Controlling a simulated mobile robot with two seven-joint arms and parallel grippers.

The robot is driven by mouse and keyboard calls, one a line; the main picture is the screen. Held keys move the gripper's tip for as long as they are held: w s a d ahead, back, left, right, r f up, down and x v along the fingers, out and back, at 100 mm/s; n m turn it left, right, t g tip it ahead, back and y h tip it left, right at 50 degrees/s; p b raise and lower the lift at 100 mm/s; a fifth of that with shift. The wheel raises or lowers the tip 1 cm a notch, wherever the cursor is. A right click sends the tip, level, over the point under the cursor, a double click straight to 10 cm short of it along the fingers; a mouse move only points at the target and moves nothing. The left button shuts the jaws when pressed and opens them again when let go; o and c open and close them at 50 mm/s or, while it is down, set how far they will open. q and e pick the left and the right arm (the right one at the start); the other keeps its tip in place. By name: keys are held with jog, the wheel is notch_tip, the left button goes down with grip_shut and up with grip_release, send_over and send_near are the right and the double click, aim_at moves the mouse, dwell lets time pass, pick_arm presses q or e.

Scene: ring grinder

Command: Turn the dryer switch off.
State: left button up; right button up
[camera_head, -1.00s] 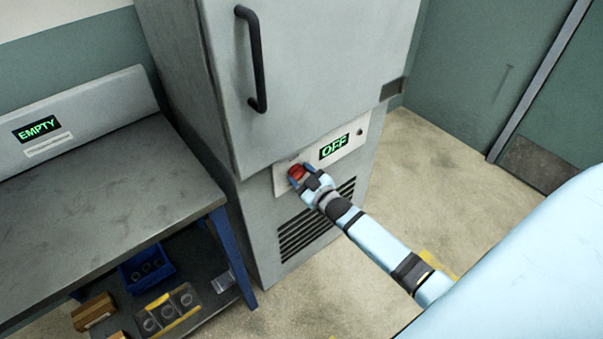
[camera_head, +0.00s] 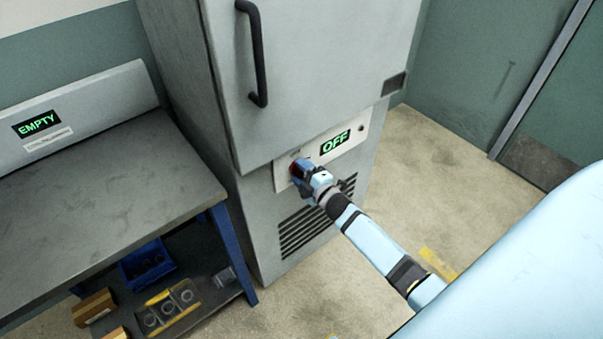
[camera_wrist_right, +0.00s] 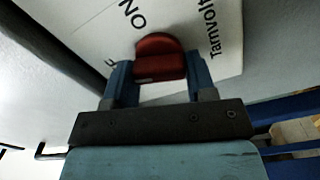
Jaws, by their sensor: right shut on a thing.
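The dryer (camera_head: 300,70) is a tall grey cabinet with a dark vertical door handle. Its white control panel (camera_head: 352,152) carries a green display (camera_head: 335,143) that reads OFF. The red switch knob (camera_wrist_right: 160,58) sits on the panel between the fingers of my right gripper (camera_wrist_right: 160,82) in the right wrist view. In the head view the knob is mostly hidden behind my right gripper (camera_head: 299,172), which is shut on it. The letters "NO" show upside down or tilted on the panel beside the knob. My left gripper is not in view.
A grey workbench (camera_head: 100,185) with an EMPTY display (camera_head: 37,124) stands left of the dryer. Bare floor (camera_head: 430,180) lies right of the dryer.

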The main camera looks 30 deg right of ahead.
jog(key=shift+f+n+b, duration=0.1)
jog(key=shift+n+b, duration=0.2)
jog(key=shift+n, duration=0.8)
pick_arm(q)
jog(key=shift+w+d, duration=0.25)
pick_arm(e)
jog(key=shift+n, duration=0.5)
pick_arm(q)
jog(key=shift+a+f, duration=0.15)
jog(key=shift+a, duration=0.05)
pick_arm(e)
jog(key=o, duration=0.9)
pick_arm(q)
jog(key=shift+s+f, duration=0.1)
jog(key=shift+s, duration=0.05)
pick_arm(e)
jog(key=shift+o, duration=0.2)
jog(key=shift+s, duration=0.1)
jog(key=shift+s, duration=0.3)
jog(key=s+d, duration=0.1)
jog(key=s, duration=1.2)
